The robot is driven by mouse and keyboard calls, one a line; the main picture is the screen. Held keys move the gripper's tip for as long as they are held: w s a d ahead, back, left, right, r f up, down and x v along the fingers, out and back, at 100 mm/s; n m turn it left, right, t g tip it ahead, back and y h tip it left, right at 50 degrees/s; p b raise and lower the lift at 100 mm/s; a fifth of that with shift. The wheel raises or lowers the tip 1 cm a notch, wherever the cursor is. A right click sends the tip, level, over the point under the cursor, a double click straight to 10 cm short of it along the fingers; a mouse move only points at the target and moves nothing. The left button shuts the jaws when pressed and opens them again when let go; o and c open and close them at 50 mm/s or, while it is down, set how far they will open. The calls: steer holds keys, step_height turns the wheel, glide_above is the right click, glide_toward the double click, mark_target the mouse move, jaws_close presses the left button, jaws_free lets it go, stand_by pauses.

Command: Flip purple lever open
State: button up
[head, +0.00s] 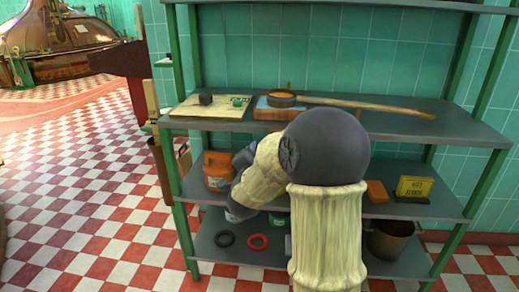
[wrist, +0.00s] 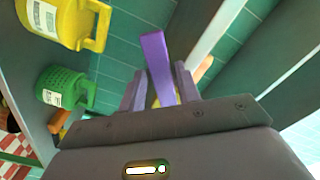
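A purple lever (wrist: 158,68) stands up in the middle of the wrist view, a slightly tilted flat bar. My gripper (wrist: 158,85) has its two fingers apart, one on each side of the lever. A narrow gap shows between the left finger and the lever; the right finger is very close to it, and I cannot tell whether they touch. The lever's lower end and mount are hidden behind the gripper body. In the head view the lever is not visible, and my arm covers much of the shelf.
A yellow container (wrist: 68,20) and a green container (wrist: 66,88) stand to the left in the wrist view.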

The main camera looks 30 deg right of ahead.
steer(key=shift+x, duration=2.35)
steer(key=shift+c, duration=0.4)
jaws_close()
steer(key=shift+s+f+n+b, duration=0.1)
steer(key=shift+n+b, duration=0.2)
steer(key=s+d+f+n, duration=0.2)
steer(key=s+d+n, duration=0.1)
steer(key=n, duration=0.7)
steer(key=shift+d+f, duration=0.25)
steer(key=shift+d, duration=0.55)
